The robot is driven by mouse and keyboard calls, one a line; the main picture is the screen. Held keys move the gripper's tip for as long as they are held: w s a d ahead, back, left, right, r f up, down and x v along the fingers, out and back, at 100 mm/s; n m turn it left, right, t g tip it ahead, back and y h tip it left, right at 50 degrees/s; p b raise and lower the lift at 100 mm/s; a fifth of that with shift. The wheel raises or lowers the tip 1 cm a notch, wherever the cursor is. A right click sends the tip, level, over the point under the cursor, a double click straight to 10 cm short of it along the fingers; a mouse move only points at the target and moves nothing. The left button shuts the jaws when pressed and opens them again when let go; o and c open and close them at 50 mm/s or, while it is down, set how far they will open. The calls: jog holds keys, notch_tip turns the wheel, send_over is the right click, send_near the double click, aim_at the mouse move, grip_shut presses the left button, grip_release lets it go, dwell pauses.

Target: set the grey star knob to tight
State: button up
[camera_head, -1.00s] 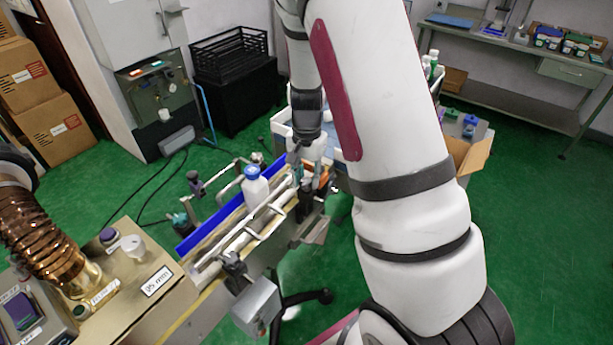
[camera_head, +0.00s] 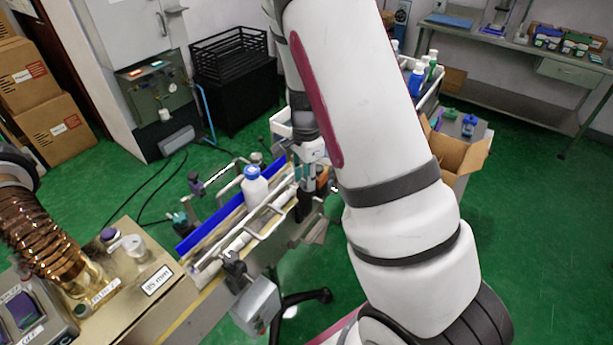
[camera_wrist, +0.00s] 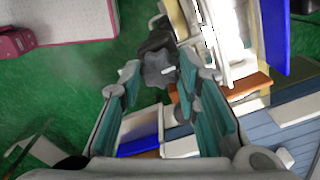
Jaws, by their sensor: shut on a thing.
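The grey star knob (camera_wrist: 158,66) is a dark grey lobed piece with a small white mark on its right side, seen in the wrist view. My gripper (camera_wrist: 155,80) has its teal-lined fingers on either side of the knob and is shut on it. The knob cannot be made out there. I cannot read any scale around it.
A white bottle with a blue cap (camera_head: 254,188) stands on the conveyor beside a blue side rail (camera_head: 205,228). White guide bars run along it. An open carton (camera_head: 460,150) and a cart of bottles stand behind my arm.

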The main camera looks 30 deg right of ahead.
dwell(0.4)
jog(key=o, duration=1.2)
jog(key=shift+c, duration=0.2)
notch_tip(320, 180, up, 12)
jog(key=s+a+r+n+t+y, duration=0.1)
jog(key=s+a+r+n, duration=0.3)
jog(key=s+r+n, duration=0.15)
jog(key=s+a+r+n+t, duration=0.2)
jog(key=s+a+r+n, duration=0.25)
jog(key=r, duration=0.25)
jog(key=s+a+r+n+t+h, duration=0.1)
jog(key=s+a+r+n, duration=0.3)
jog(key=s+n, duration=0.4)
jog(key=s+r+t, duration=0.1)
jog(key=s, duration=0.2)
jog(key=shift+a+n+t, duration=0.15)
jog(key=shift+n+t, duration=0.15)
jog(key=shift+n, duration=0.1)
